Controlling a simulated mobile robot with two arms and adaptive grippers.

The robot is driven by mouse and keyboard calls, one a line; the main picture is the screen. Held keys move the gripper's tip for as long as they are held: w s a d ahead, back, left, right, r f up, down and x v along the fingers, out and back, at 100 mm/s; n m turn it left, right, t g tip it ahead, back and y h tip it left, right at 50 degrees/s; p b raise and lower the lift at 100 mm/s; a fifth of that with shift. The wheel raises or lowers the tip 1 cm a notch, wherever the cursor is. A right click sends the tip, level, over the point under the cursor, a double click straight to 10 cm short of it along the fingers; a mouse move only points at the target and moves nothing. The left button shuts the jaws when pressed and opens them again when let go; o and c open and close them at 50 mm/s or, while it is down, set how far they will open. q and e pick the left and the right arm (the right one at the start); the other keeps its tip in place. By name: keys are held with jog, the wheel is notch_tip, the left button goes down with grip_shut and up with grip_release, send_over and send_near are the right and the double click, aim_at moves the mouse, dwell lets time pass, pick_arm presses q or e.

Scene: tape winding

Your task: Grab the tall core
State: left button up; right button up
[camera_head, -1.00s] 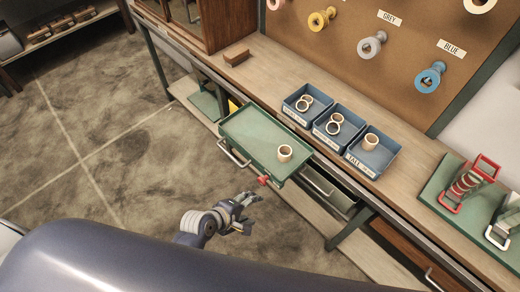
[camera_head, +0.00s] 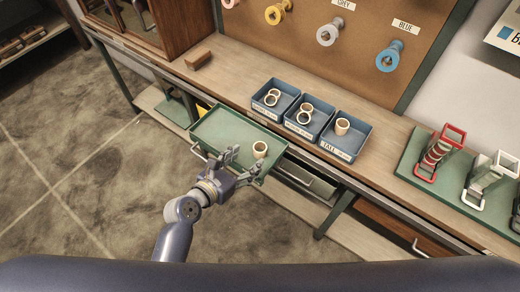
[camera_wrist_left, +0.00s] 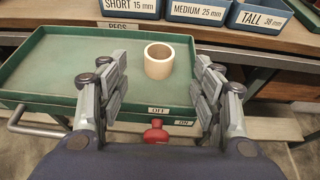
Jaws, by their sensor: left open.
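A pale cream core (camera_head: 260,149), a short ring-shaped tube, stands upright in the green tray (camera_head: 215,122) near its right end. My left gripper (camera_head: 245,164) is open and empty at the tray's front edge, just short of this core. In the left wrist view the core (camera_wrist_left: 158,61) stands beyond and between the spread fingers of the gripper (camera_wrist_left: 158,88), touching neither. Another pale core (camera_head: 342,127) stands in the blue bin labelled TALL (camera_head: 360,143). My right gripper is not in view.
The short bin (camera_head: 263,106) and medium bin (camera_head: 293,122) hold rings on the bench behind the tray. A red knob (camera_wrist_left: 156,134) sits on the tray's front. Red and white dispensers (camera_head: 435,157) stand at right. A wooden block (camera_head: 198,59) lies at left.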

aim_at(263, 145)
pick_arm(q)
jog(key=x, duration=0.8)
jog(key=shift+w+d+f, duration=0.1)
jog(key=shift+w+f, duration=0.05)
jog(key=shift+w, duration=0.2)
jog(key=c, duration=0.8)
